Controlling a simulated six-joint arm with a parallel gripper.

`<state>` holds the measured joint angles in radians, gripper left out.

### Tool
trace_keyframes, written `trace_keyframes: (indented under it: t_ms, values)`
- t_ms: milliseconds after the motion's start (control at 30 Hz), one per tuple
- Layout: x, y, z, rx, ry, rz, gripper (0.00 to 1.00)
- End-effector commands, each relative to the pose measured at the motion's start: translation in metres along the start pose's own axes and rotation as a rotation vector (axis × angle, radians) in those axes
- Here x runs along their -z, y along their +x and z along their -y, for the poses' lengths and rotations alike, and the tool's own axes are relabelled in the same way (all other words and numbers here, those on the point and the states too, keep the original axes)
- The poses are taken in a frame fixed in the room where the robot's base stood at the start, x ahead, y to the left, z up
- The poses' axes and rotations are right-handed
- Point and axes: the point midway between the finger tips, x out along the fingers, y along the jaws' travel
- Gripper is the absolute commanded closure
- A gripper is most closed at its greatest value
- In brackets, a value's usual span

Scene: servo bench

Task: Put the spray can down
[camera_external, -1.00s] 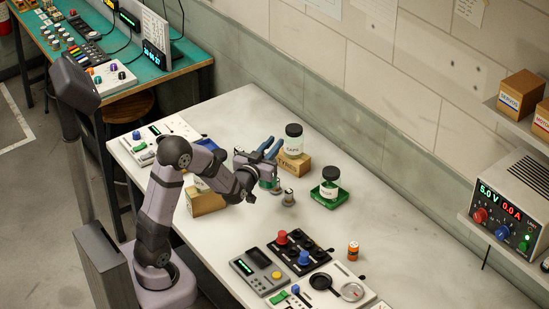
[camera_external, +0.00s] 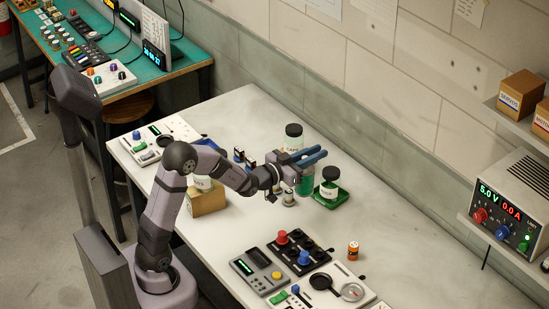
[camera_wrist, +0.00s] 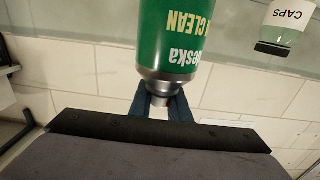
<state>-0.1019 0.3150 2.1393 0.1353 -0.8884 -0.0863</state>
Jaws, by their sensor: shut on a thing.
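The green spray can (camera_external: 306,184) hangs upright below my gripper (camera_external: 314,157), whose blue fingers are shut around its narrow top. In the wrist view the green can (camera_wrist: 165,40) appears upside down, with its silver neck between the fingers (camera_wrist: 166,108). The can is over the white bench (camera_external: 395,215), just left of the green tray. I cannot tell whether its base touches the bench top.
A green tray (camera_external: 340,199) with a dark-lidded jar (camera_external: 329,188) stands close right of the can. A CAPS jar (camera_external: 293,141) is behind, and a small metal cylinder (camera_external: 288,198) sits close at left. A cardboard box (camera_external: 207,201) is further left.

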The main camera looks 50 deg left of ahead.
Motion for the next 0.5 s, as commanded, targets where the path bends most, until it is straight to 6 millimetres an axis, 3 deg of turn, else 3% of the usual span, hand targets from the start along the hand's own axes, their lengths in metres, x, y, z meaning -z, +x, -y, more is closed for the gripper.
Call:
trace_keyframes:
  t_ms: [500]
  values:
    - [-0.054, 0.000, 0.001, 0.002, 0.000, -0.002, 1.00]
